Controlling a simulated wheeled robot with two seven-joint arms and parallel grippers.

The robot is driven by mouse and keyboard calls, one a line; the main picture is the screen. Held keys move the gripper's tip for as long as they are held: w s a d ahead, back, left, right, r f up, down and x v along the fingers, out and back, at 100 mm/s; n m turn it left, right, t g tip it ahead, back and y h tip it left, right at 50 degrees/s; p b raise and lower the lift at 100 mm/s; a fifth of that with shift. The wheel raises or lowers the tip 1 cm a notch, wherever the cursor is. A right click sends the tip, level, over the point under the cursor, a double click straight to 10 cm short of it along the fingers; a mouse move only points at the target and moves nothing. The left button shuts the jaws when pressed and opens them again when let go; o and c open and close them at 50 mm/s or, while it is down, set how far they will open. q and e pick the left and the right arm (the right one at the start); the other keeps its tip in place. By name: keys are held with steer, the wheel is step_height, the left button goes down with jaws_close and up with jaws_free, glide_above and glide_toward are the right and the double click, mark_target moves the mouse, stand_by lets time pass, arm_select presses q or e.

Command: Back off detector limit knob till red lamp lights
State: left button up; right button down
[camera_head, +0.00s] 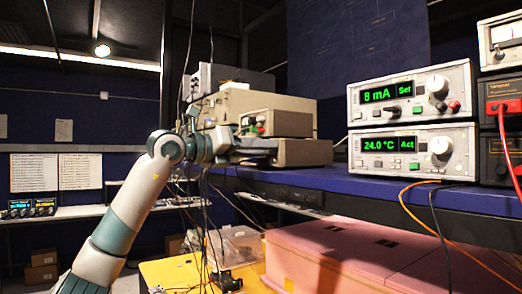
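My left gripper (262,151) is at the end of the white and grey arm from the left. It points right, in front of a stack of beige instruments, and its fingers are too small and dark to tell open from shut. One beige unit (278,122) just above it has small controls on its front. No label readable here marks a detector limit knob, and I cannot make out a lit red lamp. Two controllers with large round knobs stand to the right: the upper (410,94) reads "8 mA Set", the lower (413,151) "24.0 °C Act". My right gripper is out of view.
A blue shelf (350,186) carries the instruments. Below it are a pink foam enclosure (345,250) and a yellow surface (172,272). Black cables (207,215) hang near my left wrist. Orange and red leads run at the right beside a meter (503,38).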

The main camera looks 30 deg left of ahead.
arm_select(q)
steer(key=shift+o, duration=0.9)
steer(key=b+v, duration=0.6)
steer(key=v, duration=1.1)
steer(key=shift+s, duration=0.2)
steer(key=shift+a+f, duration=0.1)
steer(key=shift+a, duration=0.05)
